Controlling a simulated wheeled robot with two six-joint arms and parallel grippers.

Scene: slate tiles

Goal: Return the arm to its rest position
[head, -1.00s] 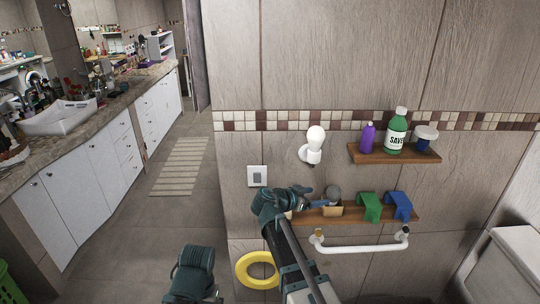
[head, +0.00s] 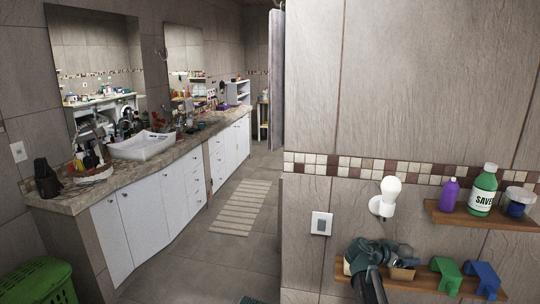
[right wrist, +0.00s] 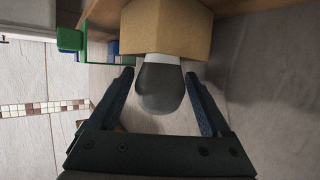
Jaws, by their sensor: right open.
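My right gripper (head: 392,251) is at the lower wooden shelf in the head view, in front of a small tan box (head: 402,272). In the right wrist view its fingers (right wrist: 159,76) are open, one on each side of a grey rounded object (right wrist: 160,90) with a white collar. That object sits against the tan box (right wrist: 165,28); I cannot tell whether the fingers touch it. In the head view the gripper hides it.
The lower shelf (head: 425,284) also holds a green hook-shaped piece (head: 446,274) and a blue one (head: 483,279). A wall lamp with a white bulb (head: 389,190) and a switch plate (head: 321,223) are above. The upper shelf (head: 470,218) holds bottles.

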